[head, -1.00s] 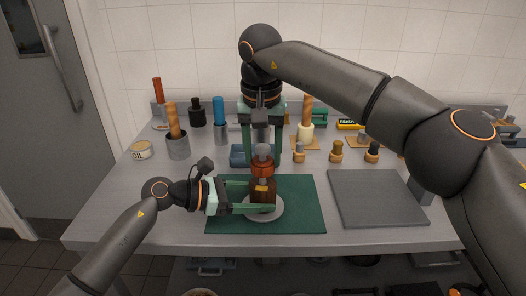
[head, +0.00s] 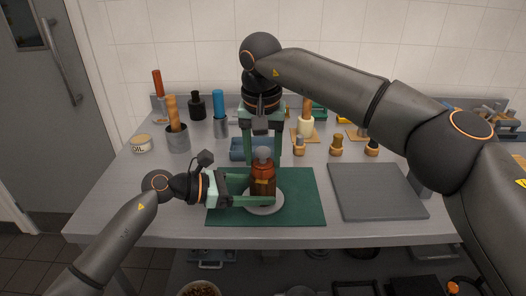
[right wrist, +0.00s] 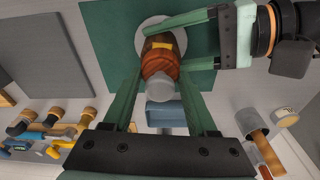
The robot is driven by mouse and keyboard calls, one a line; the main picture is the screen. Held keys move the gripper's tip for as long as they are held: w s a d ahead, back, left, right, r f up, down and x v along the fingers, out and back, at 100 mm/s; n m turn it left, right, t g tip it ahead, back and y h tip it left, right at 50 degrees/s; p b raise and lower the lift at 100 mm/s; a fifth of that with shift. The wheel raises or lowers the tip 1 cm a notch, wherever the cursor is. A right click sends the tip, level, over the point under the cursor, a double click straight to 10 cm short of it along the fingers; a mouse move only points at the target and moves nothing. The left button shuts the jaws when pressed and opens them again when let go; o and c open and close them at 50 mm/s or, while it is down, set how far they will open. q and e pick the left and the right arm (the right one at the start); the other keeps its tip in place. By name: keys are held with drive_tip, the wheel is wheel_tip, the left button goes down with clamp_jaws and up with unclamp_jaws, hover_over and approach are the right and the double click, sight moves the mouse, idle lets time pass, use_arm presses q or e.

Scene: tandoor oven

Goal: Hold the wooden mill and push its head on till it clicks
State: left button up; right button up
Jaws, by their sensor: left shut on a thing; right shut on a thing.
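The wooden mill stands upright on a round white plate (head: 264,207) on the green mat (head: 304,196). Its dark brown body (head: 262,198) carries a yellow label. The reddish-brown head (head: 262,170) with a grey knob (head: 263,153) sits on top of the body, with no clear gap showing. My left gripper (head: 262,203) is shut around the lower body from the left. My right gripper (head: 264,163) reaches down from behind, its fingers on either side of the head. The right wrist view shows the head (right wrist: 160,62) between the right fingers; their exact contact is hard to see.
A grey board (head: 376,192) lies right of the mat. A blue container (head: 240,150) is close behind the mill. An oil tin (head: 141,144), a utensil pot (head: 178,139) and several small wooden-based pieces (head: 336,147) stand along the back. The table's front strip is clear.

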sight(263, 150)
drive_tip(key=shift+f, duration=0.4)
drive_tip(key=o, duration=1.4)
drive_tip(key=shift+o, duration=0.2)
drive_tip(key=shift+s+r, duration=0.15)
drive_tip(key=shift+r, duration=1.2)
drive_tip(key=shift+s+r, duration=0.2)
drive_tip(key=shift+r, duration=1.1)
drive_tip(key=shift+s+r, duration=0.15)
drive_tip(key=shift+r, duration=1.2)
